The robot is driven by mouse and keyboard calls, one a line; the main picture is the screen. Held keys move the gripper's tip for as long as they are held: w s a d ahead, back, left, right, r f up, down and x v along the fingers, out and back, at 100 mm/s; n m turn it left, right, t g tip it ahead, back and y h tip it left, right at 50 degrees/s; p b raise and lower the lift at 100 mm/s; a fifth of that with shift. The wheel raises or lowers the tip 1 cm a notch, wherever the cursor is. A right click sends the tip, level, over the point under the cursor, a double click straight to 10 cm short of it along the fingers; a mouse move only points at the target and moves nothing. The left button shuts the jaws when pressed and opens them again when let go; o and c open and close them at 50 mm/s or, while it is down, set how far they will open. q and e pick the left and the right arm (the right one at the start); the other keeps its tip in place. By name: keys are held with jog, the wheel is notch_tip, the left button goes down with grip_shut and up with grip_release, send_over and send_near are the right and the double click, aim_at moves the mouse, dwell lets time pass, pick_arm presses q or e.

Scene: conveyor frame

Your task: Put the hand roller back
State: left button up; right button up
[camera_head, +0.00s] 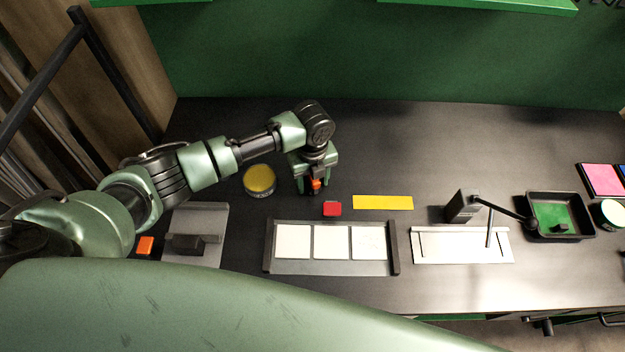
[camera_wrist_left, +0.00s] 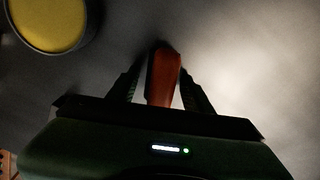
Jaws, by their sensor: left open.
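My left gripper (camera_head: 313,190) points down at the table, left of the middle, with its fingers open. An orange-red piece (camera_head: 316,184) with a dark end stands between the fingers; it may be the hand roller's handle, but most of it is hidden. In the left wrist view the orange-red piece (camera_wrist_left: 163,78) lies between the two dark fingers (camera_wrist_left: 161,88), with little room on either side. I cannot tell whether a finger touches it. My right gripper is not in view.
A round tin with a yellow top (camera_head: 259,180) stands close left of the gripper. A red block (camera_head: 332,208) and a yellow strip (camera_head: 383,202) lie to its right. A framed tray (camera_head: 331,268) with white squares lies in front. The table behind is clear.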

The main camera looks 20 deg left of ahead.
pick_arm(q)
notch_tip(320, 180, up, 11)
jog(key=shift+r+b, duration=0.1)
jog(key=shift+b, duration=0.6)
jog(key=shift+r, duration=0.6)
